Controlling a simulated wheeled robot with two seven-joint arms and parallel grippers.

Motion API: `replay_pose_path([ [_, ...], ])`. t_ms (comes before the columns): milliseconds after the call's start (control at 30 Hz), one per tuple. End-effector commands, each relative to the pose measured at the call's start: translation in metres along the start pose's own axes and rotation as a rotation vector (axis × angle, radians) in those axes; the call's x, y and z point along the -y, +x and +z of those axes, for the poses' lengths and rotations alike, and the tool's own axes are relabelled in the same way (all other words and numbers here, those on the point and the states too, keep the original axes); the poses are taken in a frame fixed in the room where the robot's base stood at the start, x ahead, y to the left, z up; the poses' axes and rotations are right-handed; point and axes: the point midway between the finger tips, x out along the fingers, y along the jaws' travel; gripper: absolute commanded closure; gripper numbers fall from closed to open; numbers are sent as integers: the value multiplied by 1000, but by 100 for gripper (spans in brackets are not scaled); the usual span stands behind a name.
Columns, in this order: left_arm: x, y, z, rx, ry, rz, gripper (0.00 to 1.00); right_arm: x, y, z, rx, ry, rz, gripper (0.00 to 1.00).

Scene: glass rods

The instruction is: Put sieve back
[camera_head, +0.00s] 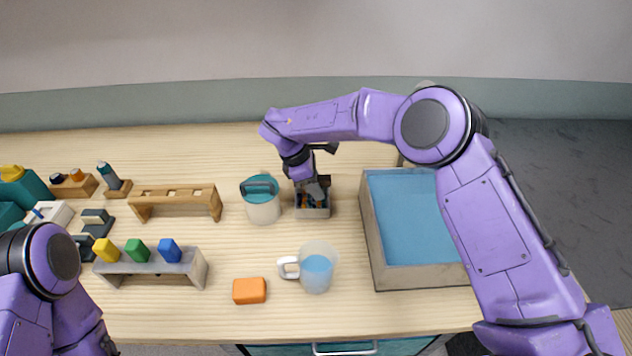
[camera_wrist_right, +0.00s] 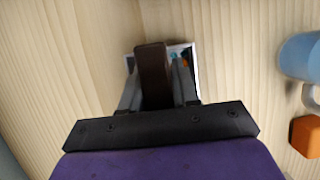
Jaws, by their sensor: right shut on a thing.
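My right gripper (camera_head: 313,189) points down over a small grey box (camera_head: 312,213) in the middle of the table. In the right wrist view, the fingers (camera_wrist_right: 156,92) are shut on a dark brown upright piece (camera_wrist_right: 152,72), which looks like the sieve's handle. The rest of the sieve is hidden by the gripper and the handle. Blue and orange bits show inside the box, whose rim (camera_wrist_right: 194,62) also shows in the wrist view. I cannot tell whether the sieve touches the box. My left arm shows at the lower left, but its gripper is out of view.
A teal-lidded canister (camera_head: 262,208) stands just left of the box. A mug with blue liquid (camera_head: 316,274) and an orange block (camera_head: 249,291) are in front. A large blue-bottomed tray (camera_head: 377,262) is at right. Wooden racks (camera_head: 176,196) stand at left.

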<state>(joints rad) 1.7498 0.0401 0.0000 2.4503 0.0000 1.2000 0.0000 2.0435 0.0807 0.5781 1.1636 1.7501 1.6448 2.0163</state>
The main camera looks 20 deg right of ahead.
Motion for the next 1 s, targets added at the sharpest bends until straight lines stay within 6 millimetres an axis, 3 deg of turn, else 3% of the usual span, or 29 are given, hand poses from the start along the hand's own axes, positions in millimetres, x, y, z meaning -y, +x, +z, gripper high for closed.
replay_pose_path([
  [100,0,1,0,0,0,0,60,-1,0,0,-2,0,3,100],
  [133,0,1,0,0,0,0,60,0,0,0,-1,-1,2,67],
  [200,0,1,0,0,0,0,60,0,0,0,-1,-1,1,45],
  [567,0,3,1,0,0,0,60,-1,-6,0,-2,-2,4,45],
  [1000,-2,20,8,0,0,0,60,-1,-104,-1,-1,0,4,45],
])
